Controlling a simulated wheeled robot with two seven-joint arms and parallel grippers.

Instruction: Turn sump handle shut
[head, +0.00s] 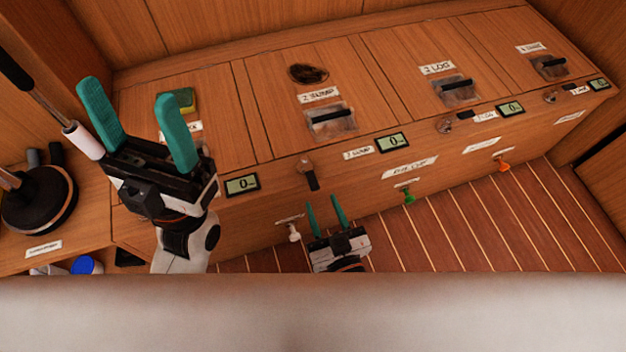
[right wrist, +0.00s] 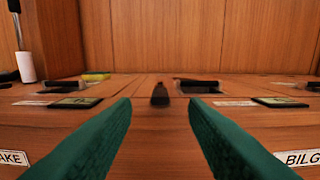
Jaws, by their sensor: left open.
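The sump handle (head: 308,174), a small black lever on a metallic pivot, sits at the front top edge of the wooden bench, left of a small sump label (head: 358,153). In the head view its black end points down toward me. It also shows in the right wrist view (right wrist: 160,95), ahead of and between the fingertips, apart from them. My right gripper (head: 325,204) is open and empty, in front of the bench below the handle. My left gripper (head: 128,94) is open and empty, raised over the bench's left end.
Recessed latches, including the one by the larger sump label (head: 330,120), line the bench top. A display (head: 393,142) reads 0. White (head: 293,232), green (head: 408,196) and orange (head: 503,166) knobs sit on the front. A round black base (head: 38,200) stands left. The striped floor is clear.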

